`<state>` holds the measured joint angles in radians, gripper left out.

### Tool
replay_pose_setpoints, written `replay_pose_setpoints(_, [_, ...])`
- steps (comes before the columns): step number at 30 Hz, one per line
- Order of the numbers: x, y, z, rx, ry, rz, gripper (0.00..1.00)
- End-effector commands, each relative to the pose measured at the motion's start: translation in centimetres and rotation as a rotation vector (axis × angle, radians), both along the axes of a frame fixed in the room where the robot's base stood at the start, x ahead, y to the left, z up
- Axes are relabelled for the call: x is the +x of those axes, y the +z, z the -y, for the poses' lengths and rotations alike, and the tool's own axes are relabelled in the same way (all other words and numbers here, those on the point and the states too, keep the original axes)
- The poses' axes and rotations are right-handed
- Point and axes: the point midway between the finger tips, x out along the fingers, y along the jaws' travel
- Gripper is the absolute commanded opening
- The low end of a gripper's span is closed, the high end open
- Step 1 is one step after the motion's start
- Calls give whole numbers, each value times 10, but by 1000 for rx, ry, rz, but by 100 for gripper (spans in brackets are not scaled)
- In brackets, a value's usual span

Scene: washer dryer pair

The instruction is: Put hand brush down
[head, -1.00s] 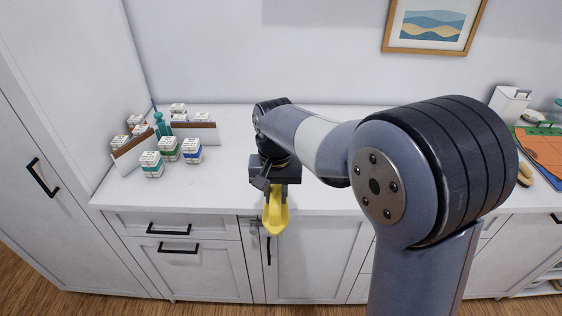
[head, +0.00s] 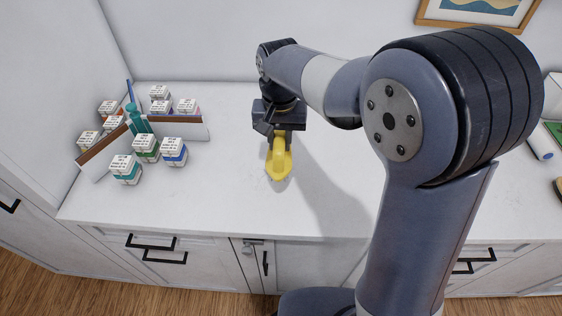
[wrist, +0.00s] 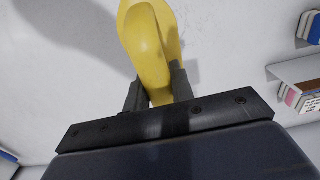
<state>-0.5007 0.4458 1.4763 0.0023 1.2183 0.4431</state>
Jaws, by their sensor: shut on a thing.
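The hand brush shows as a yellow thing (head: 281,161) in the head view, hanging from my gripper (head: 279,133) over the white countertop (head: 230,205). In the wrist view the yellow brush (wrist: 148,45) sits between the two dark fingers of my gripper (wrist: 158,90), which are shut on it. The brush's bristles do not show. A shadow falls on the counter to the right of the brush, and I cannot tell whether its lower end touches the surface.
Several small labelled boxes (head: 146,147) stand at the left around brown-edged boards (head: 184,129), with a teal bottle (head: 139,120) among them. The counter in front of the brush is clear. A framed picture (head: 480,12) hangs on the back wall.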

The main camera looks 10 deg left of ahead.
Motion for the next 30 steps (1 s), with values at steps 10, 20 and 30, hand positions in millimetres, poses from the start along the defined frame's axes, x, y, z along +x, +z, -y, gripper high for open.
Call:
replay_pose_setpoints(10, [0, -49, 0, -1, 0, -2, 0])
replay_pose_setpoints(20, [0, -83, 0, 0, 0, 0, 0])
replay_pose_setpoints(30, [0, -85, 0, 0, 0, 0, 25])
